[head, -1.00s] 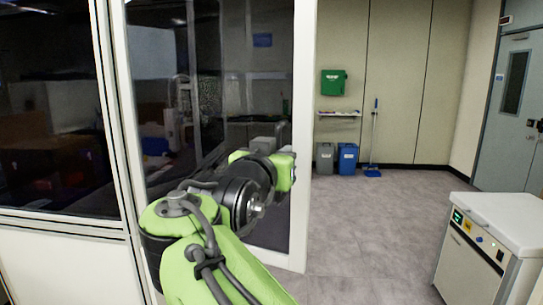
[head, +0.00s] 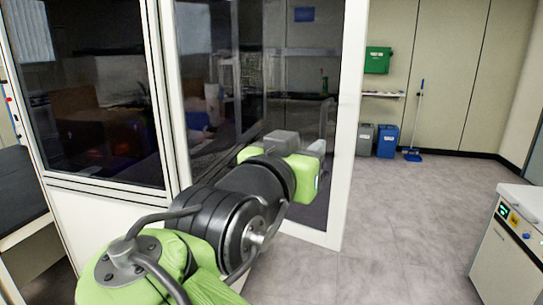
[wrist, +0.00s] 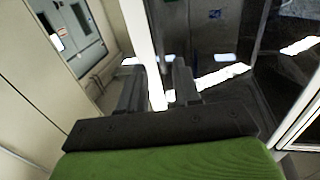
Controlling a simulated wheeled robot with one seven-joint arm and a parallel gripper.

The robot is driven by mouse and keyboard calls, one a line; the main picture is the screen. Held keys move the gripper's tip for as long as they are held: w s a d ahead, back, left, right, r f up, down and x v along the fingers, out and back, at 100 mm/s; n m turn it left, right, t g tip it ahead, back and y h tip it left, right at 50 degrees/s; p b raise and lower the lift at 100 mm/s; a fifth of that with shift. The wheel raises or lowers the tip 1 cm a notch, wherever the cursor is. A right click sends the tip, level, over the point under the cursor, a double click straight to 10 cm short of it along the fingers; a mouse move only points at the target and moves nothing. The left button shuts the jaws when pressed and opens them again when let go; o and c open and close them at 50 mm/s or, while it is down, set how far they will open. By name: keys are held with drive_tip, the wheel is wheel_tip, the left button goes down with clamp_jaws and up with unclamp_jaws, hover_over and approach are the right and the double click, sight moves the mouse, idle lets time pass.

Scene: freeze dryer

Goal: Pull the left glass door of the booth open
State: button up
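The glass door (head: 352,110) is a dark see-through pane in a white frame, upright at the middle of the head view. Its bottom edge slopes down toward its right upright; I cannot tell how far it stands open. My arm reaches across the pane, with my gripper (head: 318,150) near the right upright. In the wrist view my gripper's dark fingers (wrist: 158,85) are apart. The white upright (wrist: 142,35) runs down into the gap between them, with some gap seen beside it. I cannot tell whether a finger touches it. The handle cannot be made out.
A fixed booth window (head: 95,90) in a white frame is at the left. A white cabinet (head: 505,245) stands at the lower right. Grey (head: 364,140) and blue bins (head: 386,141) and a broom (head: 414,150) stand by the back wall. Grey floor (head: 400,215) is clear between.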

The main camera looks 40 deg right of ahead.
drive_tip(key=v, duration=0.6)
drive_tip(key=shift+p, duration=0.35)
drive_tip(key=a+f+n+t+y, duration=0.15)
drive_tip(key=f+n+y, duration=0.3)
drive_tip(key=f, duration=0.45)
drive_tip(key=a+f+n+g+y, duration=0.1)
drive_tip(key=a+f+n+y, duration=0.1)
drive_tip(key=f+n+y, duration=0.5)
drive_tip(key=s+a+f+n+g+y, duration=0.1)
drive_tip(key=s+a+f+y, duration=0.25)
drive_tip(key=f, duration=0.25)
drive_tip(key=s+a+f+n+g+y, duration=0.1)
drive_tip(key=s+a+f+g+y, duration=0.15)
drive_tip(key=a+f, duration=0.35)
wheel_tip(320, 180, up, 12)
drive_tip(key=d+t+h+p, duration=0.1)
drive_tip(key=p, duration=1.1)
drive_tip(key=shift+w+d, duration=0.3)
drive_tip(key=shift+d, duration=0.05)
